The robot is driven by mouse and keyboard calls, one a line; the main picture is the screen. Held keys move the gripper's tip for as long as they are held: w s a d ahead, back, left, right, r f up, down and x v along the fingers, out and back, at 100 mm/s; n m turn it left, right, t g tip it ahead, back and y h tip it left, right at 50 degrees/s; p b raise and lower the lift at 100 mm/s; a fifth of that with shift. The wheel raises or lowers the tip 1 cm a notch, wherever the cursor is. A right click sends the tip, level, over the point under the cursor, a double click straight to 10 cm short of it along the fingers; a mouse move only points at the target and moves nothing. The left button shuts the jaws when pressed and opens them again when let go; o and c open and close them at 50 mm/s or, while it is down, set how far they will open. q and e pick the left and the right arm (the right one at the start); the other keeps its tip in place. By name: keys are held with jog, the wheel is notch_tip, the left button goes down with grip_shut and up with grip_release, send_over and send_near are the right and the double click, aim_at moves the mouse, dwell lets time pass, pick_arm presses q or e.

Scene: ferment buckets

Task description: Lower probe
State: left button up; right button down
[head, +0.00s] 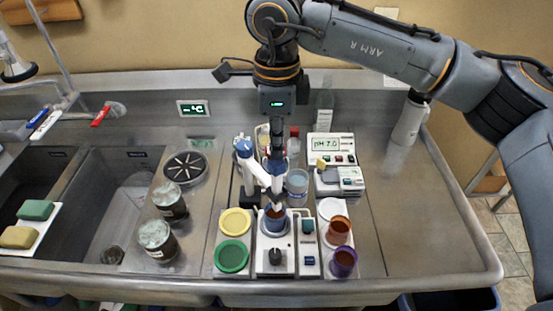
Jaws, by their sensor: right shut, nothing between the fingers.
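My right gripper (277,152) comes down from the top centre with its fingers together and empty, over the white jointed probe arm. The probe arm (255,168) has blue joints and rises from a stand at its left; part of it is hidden behind my fingers. Its lower end stands over a beaker of dark liquid (275,218) on the white stirrer (275,258). I cannot tell whether the probe tip is in the liquid. The pH meter (331,147) behind to the right reads pH 7.0. My left gripper is out of view.
Yellow (235,221) and green (232,256) lids lie left of the stirrer. An orange cup (339,230) and a purple cup (343,262) stand at its right. Two dark jars (156,240) stand by the sink. The right steel counter (420,235) is clear.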

aim_at(277, 162)
jog(key=shift+f, duration=0.1)
jog(key=shift+f+b, duration=3.2)
jog(key=shift+f, duration=0.35)
jog(key=shift+r+p, duration=1.35)
jog(key=shift+r, duration=1.25)
